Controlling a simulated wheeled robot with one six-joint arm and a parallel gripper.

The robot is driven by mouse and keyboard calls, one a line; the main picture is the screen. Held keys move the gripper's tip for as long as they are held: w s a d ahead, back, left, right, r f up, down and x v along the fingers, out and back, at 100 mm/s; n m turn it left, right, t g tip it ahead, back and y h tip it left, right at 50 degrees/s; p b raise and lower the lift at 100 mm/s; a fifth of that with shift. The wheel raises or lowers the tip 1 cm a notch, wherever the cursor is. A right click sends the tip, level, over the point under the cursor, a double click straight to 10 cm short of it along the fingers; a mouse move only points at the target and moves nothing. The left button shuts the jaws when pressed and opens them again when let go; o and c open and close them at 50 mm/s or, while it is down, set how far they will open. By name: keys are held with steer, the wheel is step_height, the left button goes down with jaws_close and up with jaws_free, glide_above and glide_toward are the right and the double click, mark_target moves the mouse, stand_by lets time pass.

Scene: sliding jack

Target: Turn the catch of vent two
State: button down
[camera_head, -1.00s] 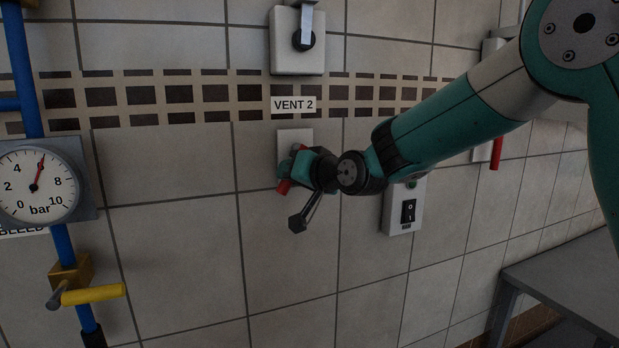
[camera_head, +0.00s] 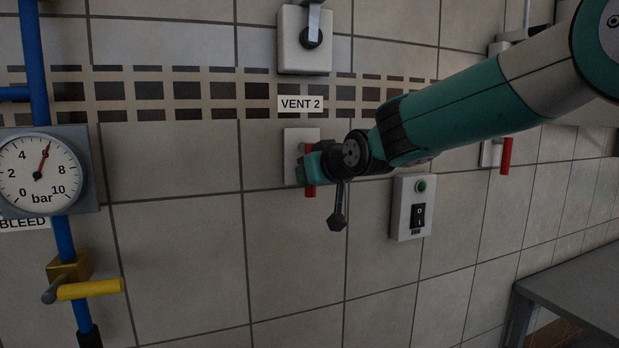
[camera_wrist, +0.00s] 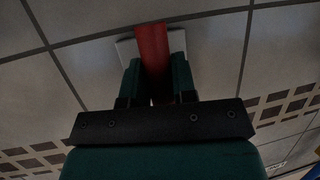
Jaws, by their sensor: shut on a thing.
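The catch of vent two is a red handle (camera_head: 310,190) on a white plate (camera_head: 293,140) on the tiled wall, under the VENT 2 label (camera_head: 301,104). My gripper (camera_head: 308,165) is at the catch, and hides its middle in the head view. The handle looks about upright there. In the wrist view, the red handle (camera_wrist: 152,45) runs between the two green fingers of my gripper (camera_wrist: 156,80), which are shut on it. The white plate (camera_wrist: 127,47) shows behind it.
A switch box (camera_head: 401,220) with a green button is right of and below the catch. A white box (camera_head: 290,50) hangs above the label. A gauge (camera_head: 60,185) and yellow-handled valve (camera_head: 92,290) are at left. Another red handle (camera_head: 506,155) and a grey table (camera_head: 585,285) are at right.

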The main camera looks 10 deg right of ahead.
stand_by(0.3)
steer(key=c, duration=0.9)
jaws_free()
steer(key=b+v, duration=0.5)
steer(key=v, duration=1.2)
steer(key=shift+s+d+b, duration=0.1)
steer(key=shift+s+b, duration=0.15)
steer(key=shift+b, duration=0.05)
steer(key=s+a+f+n+g, duration=0.1)
steer(key=s+f+g, duration=0.3)
steer(key=s+f, duration=0.3)
steer(key=s+a+f+n+g, duration=0.1)
steer(key=s+f+g, duration=0.3)
steer(key=s+f, duration=0.4)
steer(key=s+a+f+g, duration=0.1)
steer(key=s+f+g, duration=0.4)
steer(key=s+f, duration=0.3)
steer(key=shift+s+a+f+n+h, duration=0.1)
steer(key=shift+a+f+n+h, duration=0.1)
steer(key=shift+f, duration=0.45)
steer(key=shift+s+a+f+n+h, duration=0.1)
steer(key=shift+s+f+n, duration=0.1)
steer(key=shift+f, duration=0.4)
